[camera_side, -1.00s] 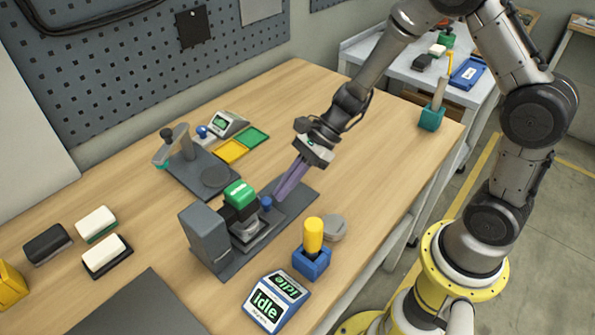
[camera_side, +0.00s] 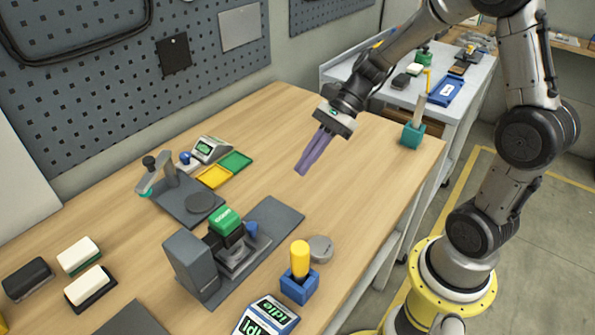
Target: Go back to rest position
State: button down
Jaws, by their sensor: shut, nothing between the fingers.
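My gripper (camera_side: 301,173) has purple fingers that are shut together with nothing between them. It hangs in the air above the wooden table (camera_side: 375,215), behind and to the right of the grey machine (camera_side: 188,265) with the green top (camera_side: 225,221). The fingers point down and to the left. They appear clear of everything on the table.
A grey stand (camera_side: 187,197) and yellow (camera_side: 214,177) and green (camera_side: 235,161) pads are left. A teal holder (camera_side: 412,135) stands right.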

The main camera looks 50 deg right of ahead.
jog(key=s+a+r+n+h, duration=0.3)
jog(key=s+a+r+n, duration=0.1)
jog(key=s+r+n, duration=0.55)
jog(key=s+d+f+n+t+h, duration=0.1)
jog(key=s+d+n+t+h, duration=0.2)
jog(key=n, duration=0.7)
jog(key=s+d+h, duration=0.2)
jog(key=s+d, duration=0.2)
jog(key=shift+s+d+n+h, duration=0.15)
jog(key=shift+s+n+h, duration=0.15)
jog(key=shift+n, duration=0.05)
